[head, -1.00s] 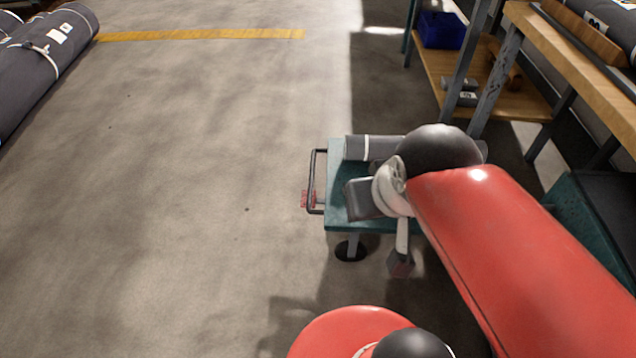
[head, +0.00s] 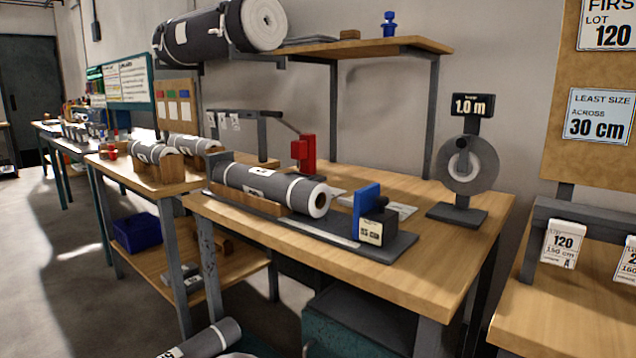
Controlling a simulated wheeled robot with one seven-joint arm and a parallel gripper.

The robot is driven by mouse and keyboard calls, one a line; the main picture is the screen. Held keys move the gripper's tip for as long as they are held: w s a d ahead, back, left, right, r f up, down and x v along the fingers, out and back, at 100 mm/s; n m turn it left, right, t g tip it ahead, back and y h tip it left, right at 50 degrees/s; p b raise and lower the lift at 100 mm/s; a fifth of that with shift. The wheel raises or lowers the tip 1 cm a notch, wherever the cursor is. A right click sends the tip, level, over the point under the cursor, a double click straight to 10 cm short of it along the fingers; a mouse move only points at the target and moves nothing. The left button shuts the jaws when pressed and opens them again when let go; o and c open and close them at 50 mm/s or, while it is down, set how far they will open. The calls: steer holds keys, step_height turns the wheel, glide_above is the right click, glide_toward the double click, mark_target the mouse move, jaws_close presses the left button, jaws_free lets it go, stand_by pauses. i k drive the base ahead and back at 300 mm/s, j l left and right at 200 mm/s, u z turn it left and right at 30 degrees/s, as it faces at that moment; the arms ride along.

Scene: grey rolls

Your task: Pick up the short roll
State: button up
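Several grey rolls show, and I cannot tell which is the short roll. A grey roll with white bands (head: 265,187) lies in a wooden cradle on the near bench, its white end facing right. A grey roll with a white label (head: 207,341) lies low at the bottom edge, partly cut off. Two shorter-looking rolls, one in front (head: 153,152) and one behind (head: 192,145), rest on wooden supports on the bench to the left. My gripper is not in view.
The near wooden bench (head: 450,225) carries a blue stop block (head: 366,203), a red-handled device (head: 304,151) and a round gauge reading 1.0 m (head: 467,165). A blue bin (head: 137,231) sits on the lower shelf. Bare floor (head: 60,290) lies at the left.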

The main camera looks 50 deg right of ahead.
mark_target(311, 197)
steer(key=z, duration=1.05)
